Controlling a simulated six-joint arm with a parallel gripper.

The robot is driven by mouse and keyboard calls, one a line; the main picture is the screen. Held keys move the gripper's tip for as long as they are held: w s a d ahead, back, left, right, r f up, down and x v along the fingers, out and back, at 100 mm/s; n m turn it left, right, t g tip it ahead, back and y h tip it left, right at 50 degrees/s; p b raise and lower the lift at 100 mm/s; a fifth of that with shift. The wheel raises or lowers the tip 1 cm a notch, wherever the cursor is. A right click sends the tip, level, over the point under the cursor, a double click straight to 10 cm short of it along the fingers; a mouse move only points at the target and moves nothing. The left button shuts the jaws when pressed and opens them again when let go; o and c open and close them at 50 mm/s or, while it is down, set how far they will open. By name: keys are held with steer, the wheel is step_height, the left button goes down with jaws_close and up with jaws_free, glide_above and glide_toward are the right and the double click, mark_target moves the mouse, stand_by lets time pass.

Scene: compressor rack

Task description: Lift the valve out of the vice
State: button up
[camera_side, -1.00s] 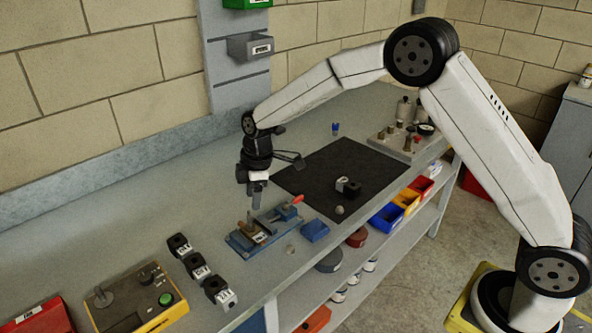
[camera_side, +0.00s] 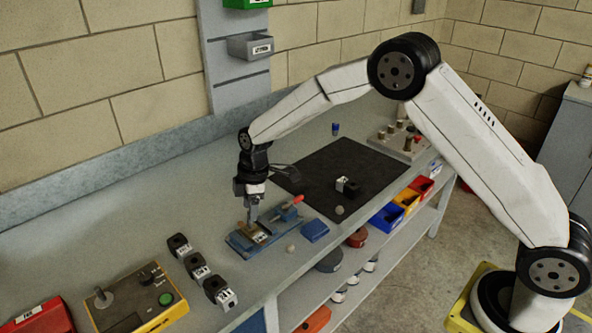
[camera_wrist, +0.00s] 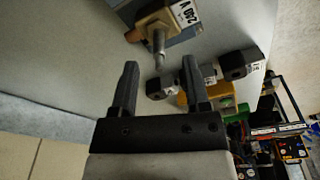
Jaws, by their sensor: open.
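The blue vice (camera_side: 240,245) sits on the bench in the side view, with a red-ended handle. The valve, a small brass-coloured body with a pale label, is in the vice; it shows best in the wrist view (camera_wrist: 153,22), with a grey stem and a label reading "240 V". My gripper (camera_side: 251,217) is directly above the vice in the side view, pointing down. In the wrist view my gripper (camera_wrist: 160,72) has its two black fingers apart with nothing between them. The stem points toward the gap between the fingers; I cannot tell the exact distance.
Several black blocks with white labels (camera_side: 197,266) stand in a row left of the vice. A yellow control box (camera_side: 140,300) is at the front left. A blue block (camera_side: 315,231) is close right of the vice. A black mat (camera_side: 320,172) lies behind it.

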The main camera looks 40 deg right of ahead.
mark_target(249, 227)
steer(key=shift+w+a+f, duration=0.1)
steer(key=shift+a+f, duration=0.1)
steer(key=shift+f, duration=0.9)
steer(key=shift+w+a+f, duration=0.1)
steer(key=shift+a+f, duration=0.05)
steer(key=shift+f, duration=0.9)
jaws_close()
